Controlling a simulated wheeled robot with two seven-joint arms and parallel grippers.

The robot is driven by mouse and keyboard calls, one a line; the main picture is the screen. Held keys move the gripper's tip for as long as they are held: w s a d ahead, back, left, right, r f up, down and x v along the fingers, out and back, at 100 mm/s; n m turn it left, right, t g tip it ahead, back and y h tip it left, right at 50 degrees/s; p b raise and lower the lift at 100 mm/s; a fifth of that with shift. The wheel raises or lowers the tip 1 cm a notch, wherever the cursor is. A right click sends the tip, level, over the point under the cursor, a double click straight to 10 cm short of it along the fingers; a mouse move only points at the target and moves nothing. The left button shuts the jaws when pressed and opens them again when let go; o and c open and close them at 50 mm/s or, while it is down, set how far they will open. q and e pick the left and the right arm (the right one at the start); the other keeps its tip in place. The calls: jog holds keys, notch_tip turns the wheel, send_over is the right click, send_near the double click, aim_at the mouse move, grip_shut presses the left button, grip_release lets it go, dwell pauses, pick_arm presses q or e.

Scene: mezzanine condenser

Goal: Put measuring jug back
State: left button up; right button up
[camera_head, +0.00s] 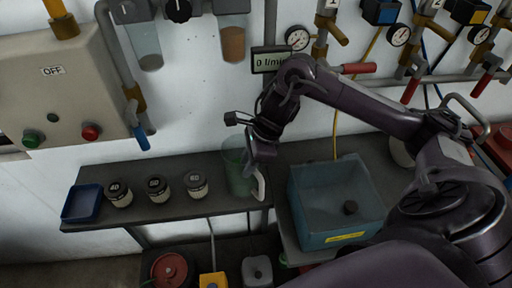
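The measuring jug (236,174) is a clear greenish vessel with a pale handle (260,187) on its right. It stands upright at the right end of a dark shelf (145,213). My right gripper (246,137) is just above and beside the jug's rim, its two fingers spread apart. The lower finger overlaps the rim and top of the handle in the picture; I cannot tell whether it touches. Nothing shows between the fingers. My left gripper is not in view.
A blue tray (82,203) and several dark-lidded jars (158,189) stand left on the shelf. A blue-grey bin (336,204) holding a small dark object stands right of the jug. A flow display (271,60), gauges and valves line the wall behind. A red-lidded container (170,270) is below.

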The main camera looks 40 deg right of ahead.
jog(key=p+v, duration=0.1)
jog(key=v, duration=0.8)
jog(key=shift+a+f, duration=0.1)
jog(key=shift+f, duration=0.05)
